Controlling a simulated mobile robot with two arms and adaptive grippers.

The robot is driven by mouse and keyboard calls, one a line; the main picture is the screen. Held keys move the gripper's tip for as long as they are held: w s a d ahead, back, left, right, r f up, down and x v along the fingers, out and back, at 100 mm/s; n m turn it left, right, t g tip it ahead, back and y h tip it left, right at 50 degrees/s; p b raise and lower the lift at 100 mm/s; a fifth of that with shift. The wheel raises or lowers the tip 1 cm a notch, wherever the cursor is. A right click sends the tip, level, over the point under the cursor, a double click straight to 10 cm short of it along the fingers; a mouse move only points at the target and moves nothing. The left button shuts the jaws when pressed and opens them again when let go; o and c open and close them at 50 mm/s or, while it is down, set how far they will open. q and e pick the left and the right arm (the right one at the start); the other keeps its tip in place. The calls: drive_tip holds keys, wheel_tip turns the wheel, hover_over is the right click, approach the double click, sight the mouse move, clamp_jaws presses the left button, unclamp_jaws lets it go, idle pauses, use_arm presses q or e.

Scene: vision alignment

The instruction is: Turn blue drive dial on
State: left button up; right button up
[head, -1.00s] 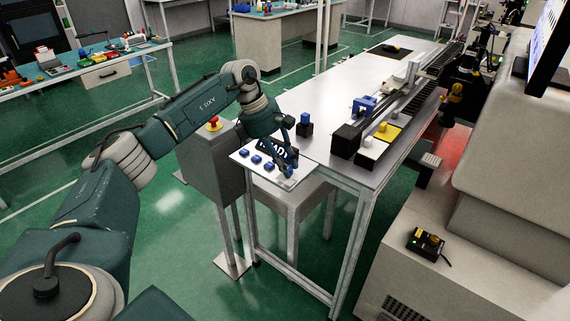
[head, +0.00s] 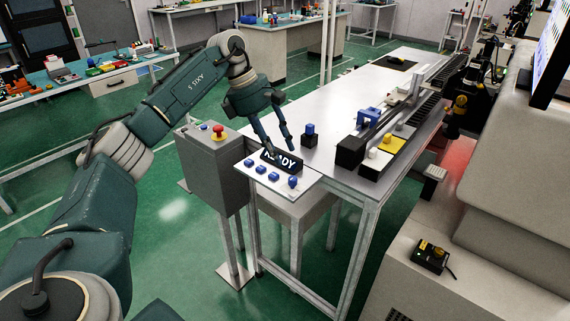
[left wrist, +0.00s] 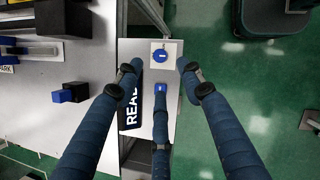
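A white panel (head: 262,186) at the near end of the long table carries several blue dials in a row. The rightmost blue dial (head: 293,182) sits on its own pale square plate and also shows in the left wrist view (left wrist: 160,57), with a small white mark. Another blue dial (left wrist: 161,88) shows there by the middle fingertip. I cannot read labels to tell which is the drive dial. My left gripper (head: 278,151) is open and empty above the panel, near the READY sign (head: 284,162), touching no dial that I can see. My right gripper is not in view.
A grey box with a red-and-yellow emergency button (head: 219,132) stands left of the panel. A black-and-blue block (head: 309,136) stands on the table (head: 340,95) behind it. A rail with a blue carriage (head: 368,114) runs along the table's right side.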

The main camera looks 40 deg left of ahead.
use_arm(q)
drive_tip(key=shift+v, duration=1.45)
